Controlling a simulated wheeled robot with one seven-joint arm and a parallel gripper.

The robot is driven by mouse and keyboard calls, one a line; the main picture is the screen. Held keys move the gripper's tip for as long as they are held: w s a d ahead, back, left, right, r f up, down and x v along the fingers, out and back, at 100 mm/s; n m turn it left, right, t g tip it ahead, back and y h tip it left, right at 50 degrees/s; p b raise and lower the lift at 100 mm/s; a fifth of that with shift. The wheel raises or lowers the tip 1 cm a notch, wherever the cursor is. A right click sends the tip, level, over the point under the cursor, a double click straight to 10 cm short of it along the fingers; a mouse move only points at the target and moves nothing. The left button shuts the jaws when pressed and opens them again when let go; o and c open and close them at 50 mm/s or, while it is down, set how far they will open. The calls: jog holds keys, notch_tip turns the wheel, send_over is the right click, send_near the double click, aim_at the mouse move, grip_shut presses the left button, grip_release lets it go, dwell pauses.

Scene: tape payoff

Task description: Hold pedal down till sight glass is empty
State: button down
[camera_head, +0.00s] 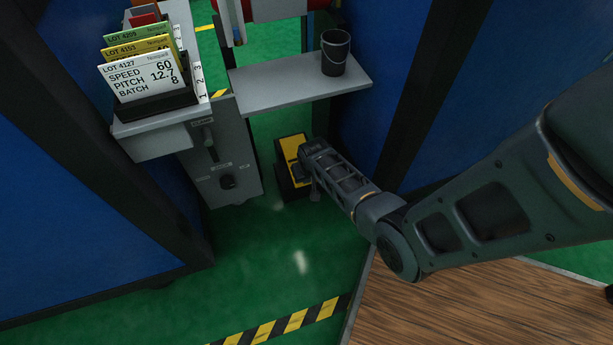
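A yellow-topped pedal (291,147) with a dark base sits on the green floor between the grey cabinet and the blue panel. My arm reaches down from the right, and my gripper (303,174) is at the pedal's right side, over or against it. Whether it presses the pedal down cannot be told. The fingers are small and dark, so their opening is unclear. No sight glass can be made out in this view.
A grey cabinet (222,165) with a lever and a dark knob stands left of the pedal. Lot cards (143,75) stand on its top. A grey shelf (290,80) holding a black bucket (335,52) spans above the pedal. Blue panels flank both sides. Striped tape (290,322) crosses the floor.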

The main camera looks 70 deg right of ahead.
jog(key=shift+s+a+f, duration=0.2)
jog(key=shift+a+f, duration=0.15)
jog(key=shift+f, duration=0.15)
jog(key=p+v, duration=1)
jog(key=v, duration=0.4)
jog(key=shift+s+a, duration=0.3)
jog(key=shift+s, duration=0.15)
jog(key=shift+r, duration=0.1)
